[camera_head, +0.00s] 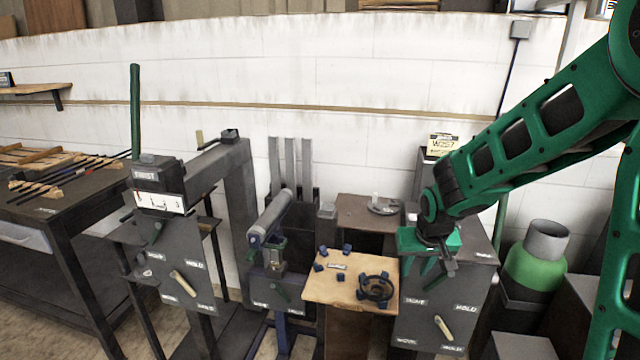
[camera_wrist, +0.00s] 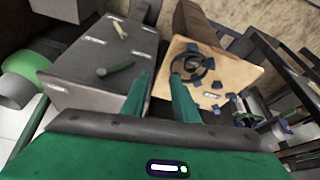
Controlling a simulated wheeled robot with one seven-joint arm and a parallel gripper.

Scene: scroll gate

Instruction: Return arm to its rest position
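My green arm (camera_head: 530,135) reaches in from the right edge and bends down at the wrist. My gripper (camera_head: 420,266) hangs fingers-down in front of the grey labelled cabinet on the right (camera_head: 440,318). In the wrist view, the two green fingers of my gripper (camera_wrist: 160,78) stand apart with nothing between them. They appear between the grey cabinet (camera_wrist: 95,75) and a wooden board (camera_wrist: 235,75). I cannot tell from these views how far the fingertips are from the cabinet.
The wooden board carries a dark ring-shaped part (camera_head: 376,288) and several small blue pieces. Grey machines with levers (camera_head: 180,260) stand to the left. A green cylinder (camera_head: 537,268) is at right. A workbench with tools (camera_head: 60,190) is at far left. Air above the machines is open.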

